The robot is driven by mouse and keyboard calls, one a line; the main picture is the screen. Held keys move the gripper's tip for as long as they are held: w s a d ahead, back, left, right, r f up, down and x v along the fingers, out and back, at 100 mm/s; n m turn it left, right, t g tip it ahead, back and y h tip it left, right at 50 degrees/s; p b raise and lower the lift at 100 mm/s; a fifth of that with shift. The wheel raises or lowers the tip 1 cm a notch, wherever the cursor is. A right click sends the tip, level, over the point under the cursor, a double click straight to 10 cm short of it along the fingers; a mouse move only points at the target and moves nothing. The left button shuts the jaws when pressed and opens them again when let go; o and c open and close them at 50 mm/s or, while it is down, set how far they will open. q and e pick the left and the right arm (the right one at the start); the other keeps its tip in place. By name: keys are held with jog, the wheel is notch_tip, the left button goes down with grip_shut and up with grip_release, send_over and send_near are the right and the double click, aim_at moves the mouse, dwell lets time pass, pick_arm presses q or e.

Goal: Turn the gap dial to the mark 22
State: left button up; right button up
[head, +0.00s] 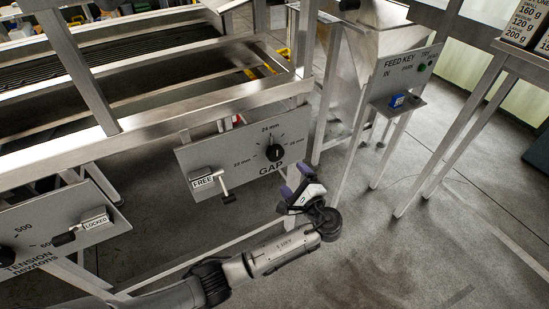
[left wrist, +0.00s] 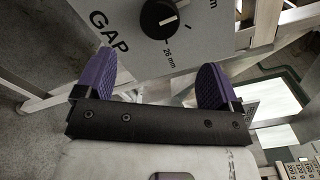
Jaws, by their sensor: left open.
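The gap dial is a black round knob (head: 275,153) with a white pointer line, on a grey GAP panel (head: 230,150) under the machine frame. The panel has a 24 mm mark at the top, a 26 mm mark at right and another mark at left. In the left wrist view the dial (left wrist: 160,18) shows at the top, its pointer turned roughly towards the 24 mm side; the exact reading is unclear. My left gripper (head: 294,182) is open and empty, below and right of the dial, not touching it. Its purple fingers (left wrist: 158,78) stand wide apart.
A lever (head: 226,192) beside a FREE tag (head: 202,181) sticks out left of the dial. A TENSION panel (head: 60,232) with a LOCKED tag stands at lower left. The FEED KEY panel (head: 402,72) and metal legs stand at right. Open floor lies below.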

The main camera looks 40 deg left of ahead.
aim_at(276, 156)
pick_arm(q)
jog(key=b+x, duration=0.3)
jog(key=x, duration=0.7)
jog(key=shift+a, duration=0.15)
jog(key=shift+b+x, duration=0.55)
jog(key=shift+x, duration=0.55)
jog(key=shift+c, duration=0.3)
jog(key=c, duration=0.9)
jog(key=shift+o, duration=0.2)
